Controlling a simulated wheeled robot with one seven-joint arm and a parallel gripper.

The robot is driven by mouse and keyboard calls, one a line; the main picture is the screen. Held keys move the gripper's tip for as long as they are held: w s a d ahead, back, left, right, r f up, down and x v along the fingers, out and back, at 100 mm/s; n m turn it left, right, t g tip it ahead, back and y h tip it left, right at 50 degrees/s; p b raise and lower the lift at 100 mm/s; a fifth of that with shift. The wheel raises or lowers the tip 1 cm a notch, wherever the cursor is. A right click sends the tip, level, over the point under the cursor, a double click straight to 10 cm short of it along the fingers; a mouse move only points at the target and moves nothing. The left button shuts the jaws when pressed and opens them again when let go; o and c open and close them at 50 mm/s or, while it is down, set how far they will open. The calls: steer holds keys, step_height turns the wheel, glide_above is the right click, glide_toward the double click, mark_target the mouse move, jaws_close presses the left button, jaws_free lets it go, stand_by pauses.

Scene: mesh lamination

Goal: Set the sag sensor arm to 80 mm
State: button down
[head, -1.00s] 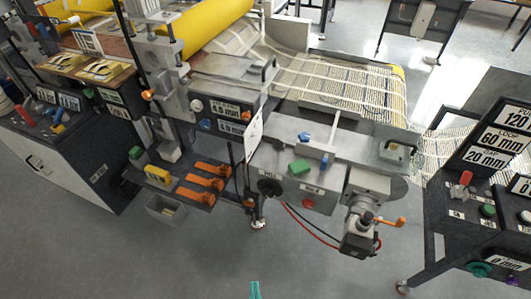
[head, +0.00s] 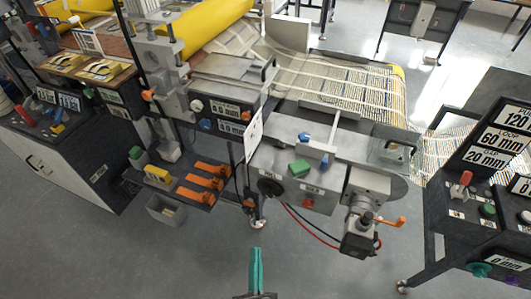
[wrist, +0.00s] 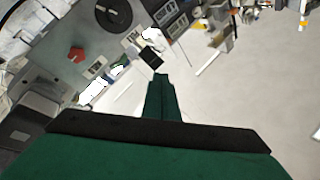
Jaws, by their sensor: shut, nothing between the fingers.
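My gripper (head: 256,251) is shut and empty, its teal fingers pointing away over the bare floor at the front. In the wrist view the same fingers (wrist: 160,78) show together in the middle. I cannot pick out the sag sensor arm for certain. My gripper is well left of this console and touches nothing.
The laminating machine has a yellow roller (head: 207,27) and a mesh web (head: 335,85). An orange handle (head: 400,221) sticks out on its right end. A red knob (head: 465,178) is on the console. The front floor is clear.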

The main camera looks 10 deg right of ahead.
steer(key=w+d+r+m+t+h, duration=0.1)
steer(key=w+r+m+h, duration=0.1)
steer(key=w+m+h, duration=0.6)
steer(key=w+r+m+h, duration=0.25)
steer(key=w+m, duration=0.35)
steer(key=w, duration=0.5)
steer(key=x, duration=1.4)
steer(key=shift+w, duration=0.25)
steer(key=shift+r+y, duration=0.15)
steer(key=shift+y, duration=0.1)
steer(key=x, duration=0.2)
steer(key=shift+w+r, duration=0.1)
steer(key=shift+r, duration=0.3)
steer(key=s+r+v, duration=0.1)
steer(key=v, duration=1.2)
steer(key=shift+s+a, duration=0.25)
steer(key=shift+a, duration=0.25)
